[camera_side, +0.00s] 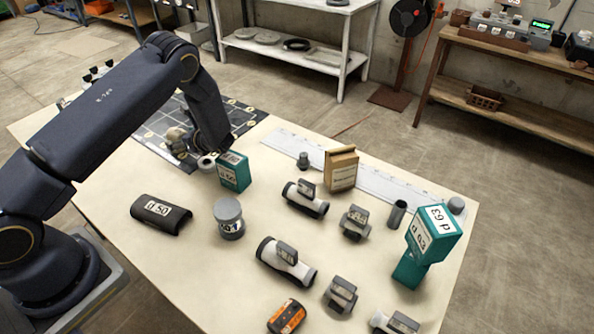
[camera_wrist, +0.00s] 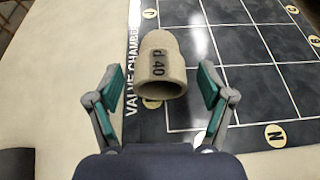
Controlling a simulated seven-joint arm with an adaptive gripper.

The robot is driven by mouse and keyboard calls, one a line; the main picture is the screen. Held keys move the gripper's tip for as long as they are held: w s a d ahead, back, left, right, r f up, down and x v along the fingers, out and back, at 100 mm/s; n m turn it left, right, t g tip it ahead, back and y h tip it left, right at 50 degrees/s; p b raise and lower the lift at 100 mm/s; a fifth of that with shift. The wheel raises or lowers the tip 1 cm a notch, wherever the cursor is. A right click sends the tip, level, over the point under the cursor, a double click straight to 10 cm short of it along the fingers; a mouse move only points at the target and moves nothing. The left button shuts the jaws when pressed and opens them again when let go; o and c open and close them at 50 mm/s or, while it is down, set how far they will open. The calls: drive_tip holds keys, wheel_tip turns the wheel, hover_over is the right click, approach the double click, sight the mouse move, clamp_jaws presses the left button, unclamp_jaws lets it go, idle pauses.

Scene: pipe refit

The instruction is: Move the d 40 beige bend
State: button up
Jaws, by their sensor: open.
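The beige bend (camera_wrist: 161,58) marked "d 40" shows in the wrist view, ahead of my gripper and over the edge of the dark mat (camera_wrist: 225,50). My gripper (camera_wrist: 161,88) is open, with one green-padded finger on each side of the bend and a visible gap to both. I cannot tell how high the fingers are above it. In the side view a beige piece (camera_side: 177,139) shows beside my wrist at the mat's edge, partly hidden by my arm. The mat has a white grid, lettered discs and "VALVE CHAMBER" along its side.
A pale ring-like piece (camera_side: 206,163) and a teal box (camera_side: 233,171) stand close to my wrist. A grey can (camera_side: 228,219), a dark half-shell (camera_side: 160,214), a cardboard box (camera_side: 341,168), grey fittings and a tall teal piece (camera_side: 430,240) occupy the table. The table's left front is bare.

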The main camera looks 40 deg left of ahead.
drive_tip(key=shift+v, duration=1.7)
